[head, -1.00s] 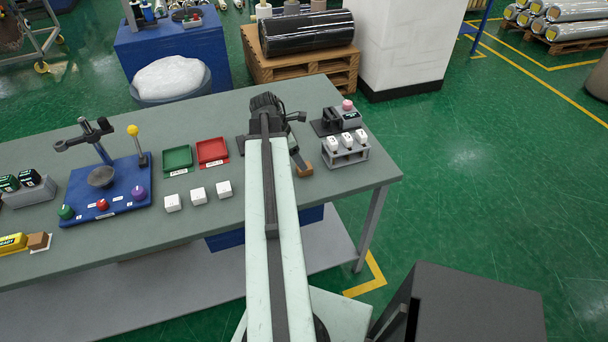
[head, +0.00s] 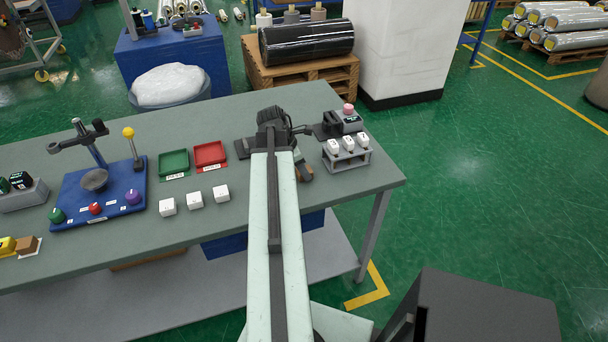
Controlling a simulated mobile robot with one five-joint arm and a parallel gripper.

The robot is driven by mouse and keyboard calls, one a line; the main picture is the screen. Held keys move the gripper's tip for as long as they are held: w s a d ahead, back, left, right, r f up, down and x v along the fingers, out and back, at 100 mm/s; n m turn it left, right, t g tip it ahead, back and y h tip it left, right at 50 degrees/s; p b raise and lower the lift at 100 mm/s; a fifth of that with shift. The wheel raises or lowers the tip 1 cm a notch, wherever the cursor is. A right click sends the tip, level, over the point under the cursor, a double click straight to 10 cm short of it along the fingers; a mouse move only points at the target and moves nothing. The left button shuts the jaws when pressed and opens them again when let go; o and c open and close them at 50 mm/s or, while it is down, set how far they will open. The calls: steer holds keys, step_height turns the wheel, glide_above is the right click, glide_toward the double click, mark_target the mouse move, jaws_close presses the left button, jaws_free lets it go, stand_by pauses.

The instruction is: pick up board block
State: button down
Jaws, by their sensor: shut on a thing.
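The board block is a small brown block (head: 306,174) beside the right side of my arm, over the grey-green bench. My gripper (head: 303,164) is small and dark here, and my pale arm partly covers it. It is shut on this brown block. I cannot tell whether the block touches the bench top. A second brown block (head: 27,245) lies on a white patch at the bench's left front.
A grey rack (head: 347,160) with white pieces stands close to the right of my gripper. Red (head: 209,154) and green (head: 174,164) trays and several white cubes (head: 194,201) lie to the left. A blue fixture board (head: 100,196) stands farther left.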

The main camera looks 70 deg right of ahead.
step_height(320, 180, up, 10)
steer(key=p, duration=1)
